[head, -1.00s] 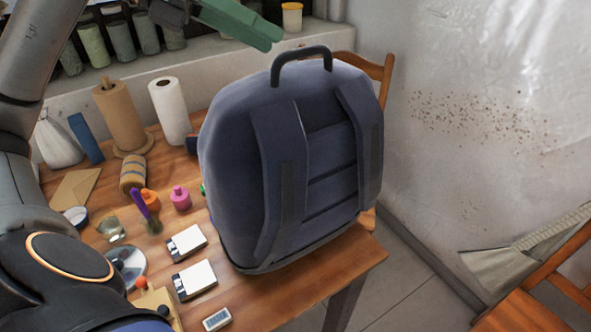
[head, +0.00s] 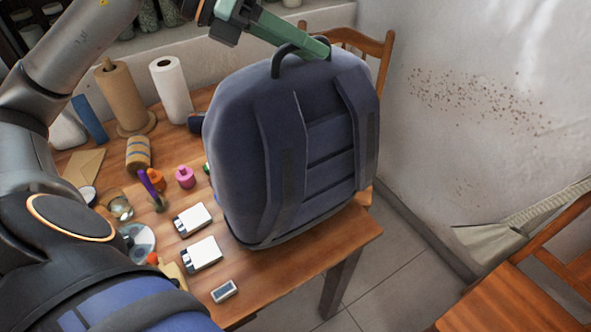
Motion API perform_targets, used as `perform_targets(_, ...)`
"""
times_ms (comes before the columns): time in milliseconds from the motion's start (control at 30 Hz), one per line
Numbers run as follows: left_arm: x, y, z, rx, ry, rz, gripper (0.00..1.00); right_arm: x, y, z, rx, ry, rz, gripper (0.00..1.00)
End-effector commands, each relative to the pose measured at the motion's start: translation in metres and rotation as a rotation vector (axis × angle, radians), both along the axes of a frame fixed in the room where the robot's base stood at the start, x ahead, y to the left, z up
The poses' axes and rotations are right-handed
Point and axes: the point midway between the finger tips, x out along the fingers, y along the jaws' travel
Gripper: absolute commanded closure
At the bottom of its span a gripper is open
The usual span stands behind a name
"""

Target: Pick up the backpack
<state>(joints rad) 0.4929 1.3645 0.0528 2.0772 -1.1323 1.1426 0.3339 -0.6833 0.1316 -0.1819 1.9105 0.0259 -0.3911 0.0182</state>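A dark blue-grey backpack (head: 240,135) stands upright near the right edge of the wooden table (head: 285,268), straps facing me. Its black top handle (head: 277,63) rises in a loop. My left gripper (head: 315,47) comes in from the upper left with green fingers. The fingers are at the handle and cover its upper right part. I cannot tell whether they touch it, or whether they are open or shut. My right gripper is not in view.
Left of the backpack are a paper towel roll (head: 171,90), a brown roll on a stand (head: 120,97), a twine spool (head: 138,153), small paint bottles and white cards (head: 201,254). A wooden chair (head: 368,45) stands behind.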

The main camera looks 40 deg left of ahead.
Motion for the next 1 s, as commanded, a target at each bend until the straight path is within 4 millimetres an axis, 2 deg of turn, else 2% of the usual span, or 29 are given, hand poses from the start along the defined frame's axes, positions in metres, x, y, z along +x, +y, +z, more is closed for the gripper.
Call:
perform_targets(33,0.0,0.0002,0.0003,0.0,0.0,0.0,0.6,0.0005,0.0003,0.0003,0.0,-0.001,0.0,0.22)
perform_targets(400,-0.0001,0.0003,0.0005,0.0,0.0,0.0,1.0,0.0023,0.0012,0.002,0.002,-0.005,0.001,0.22)
perform_targets(1000,-0.0001,0.0003,0.0009,0.0,-0.001,0.0,1.0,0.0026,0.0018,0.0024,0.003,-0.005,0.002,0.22)
